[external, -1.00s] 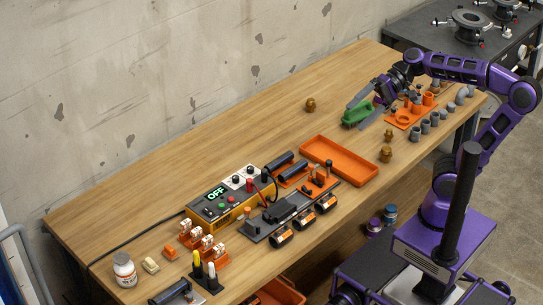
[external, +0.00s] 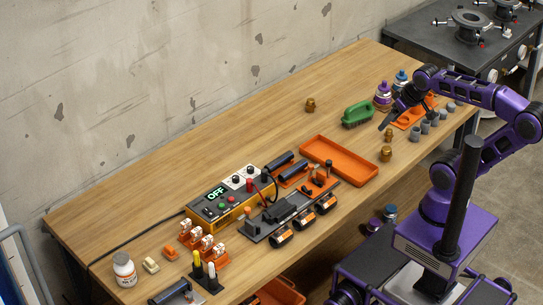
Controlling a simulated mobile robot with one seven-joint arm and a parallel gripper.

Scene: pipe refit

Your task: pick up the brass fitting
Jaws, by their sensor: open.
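Three small brass fittings show on the wooden workbench. One brass fitting (external: 310,105) stands alone toward the back. A second brass fitting (external: 388,134) stands near the front edge, and a third brass fitting (external: 386,154) stands just in front of it, by the orange tray. My gripper (external: 404,121) is open and angled down over the right part of the bench. One dark finger points down just above and behind the second fitting, apart from it as far as I can tell. The other finger is hard to make out against the orange rack. I see nothing held.
A green brush (external: 358,115) lies left of my gripper. Purple bottle (external: 383,94) and blue bottle (external: 401,80) stand behind it. An orange rack (external: 404,121) and several grey pipe pieces (external: 425,127) sit close by. The empty orange tray (external: 350,174) lies left of the front fittings.

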